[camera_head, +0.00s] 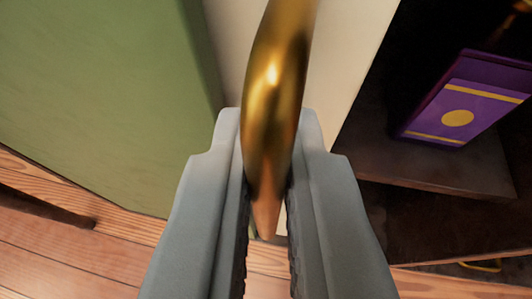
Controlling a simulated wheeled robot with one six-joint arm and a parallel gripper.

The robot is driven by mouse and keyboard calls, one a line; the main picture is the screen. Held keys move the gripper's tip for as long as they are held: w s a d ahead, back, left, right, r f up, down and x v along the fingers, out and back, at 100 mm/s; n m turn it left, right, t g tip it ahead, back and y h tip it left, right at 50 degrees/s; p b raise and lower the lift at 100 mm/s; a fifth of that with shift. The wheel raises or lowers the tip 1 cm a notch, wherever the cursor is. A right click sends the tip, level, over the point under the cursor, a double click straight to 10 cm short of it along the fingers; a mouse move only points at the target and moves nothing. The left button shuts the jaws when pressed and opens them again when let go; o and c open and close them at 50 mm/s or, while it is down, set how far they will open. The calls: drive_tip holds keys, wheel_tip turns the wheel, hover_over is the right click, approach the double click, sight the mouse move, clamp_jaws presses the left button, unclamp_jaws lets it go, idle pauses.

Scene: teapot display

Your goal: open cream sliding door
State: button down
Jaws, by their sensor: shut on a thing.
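The cream sliding door (343,55) stands upright in the upper middle of the view, between a green panel and a dark shelf space. A curved, shiny golden handle (274,80) runs down in front of it. My gripper (270,150) is shut on the golden handle, with one grey finger on each side. The fingers and handle hide part of the door and its lower edge.
The green panel (100,90) fills the left side. On the right is an open dark shelf (440,172) with a purple box (470,95) with yellow markings on it. Wooden floor (60,250) shows below.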

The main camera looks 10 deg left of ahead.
drive_tip(key=c, duration=1.5)
unclamp_jaws()
drive_tip(key=shift+c, duration=0.2)
drive_tip(key=shift+s, duration=0.1)
drive_tip(key=v, duration=1.7)
drive_tip(key=shift+s+d, duration=0.15)
drive_tip(key=s+d+r+t+y, duration=0.1)
drive_tip(key=s+d+r, duration=0.1)
drive_tip(key=d+r, duration=0.7)
drive_tip(key=s+d+r, duration=0.2)
drive_tip(key=d+r, duration=0.3)
drive_tip(key=r, duration=0.8)
drive_tip(key=s+d+r+t+y, duration=0.1)
drive_tip(key=s+d+r, duration=0.1)
drive_tip(key=d+r, duration=0.7)
drive_tip(key=s+d+r+h, duration=0.1)
drive_tip(key=s+d+r, duration=0.4)
drive_tip(key=s, duration=0.4)
drive_tip(key=s+d+r+m+t+h, duration=0.1)
drive_tip(key=s+d+r, duration=0.5)
drive_tip(key=s, duration=0.3)
drive_tip(key=s+d+r+t+h, duration=0.1)
drive_tip(key=s+d+r+h, duration=0.1)
drive_tip(key=s+d+r, duration=0.4)
drive_tip(key=s, duration=0.3)
drive_tip(key=shift+s+d+r+m, duration=0.2)
drive_tip(key=shift+s+r+m, duration=0.1)
drive_tip(key=shift+r+m, duration=0.1)
